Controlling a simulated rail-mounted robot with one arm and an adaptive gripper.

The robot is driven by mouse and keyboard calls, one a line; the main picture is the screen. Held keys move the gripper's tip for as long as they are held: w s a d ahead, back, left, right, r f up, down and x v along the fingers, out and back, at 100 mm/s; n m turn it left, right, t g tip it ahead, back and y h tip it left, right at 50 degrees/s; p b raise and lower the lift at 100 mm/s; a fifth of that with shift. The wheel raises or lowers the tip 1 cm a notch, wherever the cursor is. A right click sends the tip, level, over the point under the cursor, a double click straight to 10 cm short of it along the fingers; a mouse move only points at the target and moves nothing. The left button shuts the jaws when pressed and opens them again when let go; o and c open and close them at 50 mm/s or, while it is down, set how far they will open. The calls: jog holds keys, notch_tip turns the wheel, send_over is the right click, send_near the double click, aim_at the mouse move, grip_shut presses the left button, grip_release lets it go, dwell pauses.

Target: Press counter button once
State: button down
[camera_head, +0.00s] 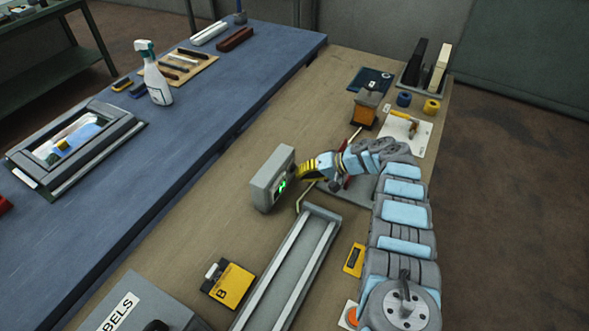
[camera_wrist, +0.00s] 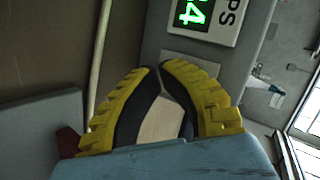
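The counter (camera_head: 270,180) is a grey upright box on the wooden bench, with a lit green display on its face. In the wrist view, the counter's display (camera_wrist: 195,12) shows sideways green digits, the last a 4, beside partly cropped lettering. My gripper (camera_head: 301,172) has yellow ribbed fingers with black pads and is close in front of the counter's face. In the wrist view, its bowed fingers come together at the tips (camera_wrist: 158,67), just beside a pale plate (camera_wrist: 190,70) below the display. I cannot make out the button or tell whether the fingertips touch anything.
A long grey channel (camera_head: 290,270) lies in front of the counter. A yellow-and-black box (camera_head: 232,287) and a LABELS box (camera_head: 135,305) are at lower left. An orange-and-black block (camera_head: 365,108) stands behind my arm. A blue bench (camera_head: 200,125) runs along the left.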

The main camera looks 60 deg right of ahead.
jog(key=shift+w+b, duration=0.45)
dwell(1.0)
jog(key=shift+s+r+p, duration=0.1)
jog(key=shift+s+p, duration=0.05)
jog(key=shift+p, duration=0.15)
jog(key=shift+s+p, duration=0.3)
jog(key=shift+s, duration=0.35)
jog(key=shift+s+d+p, duration=0.15)
jog(key=shift+s+p, duration=0.9)
jog(key=shift+s, duration=1.45)
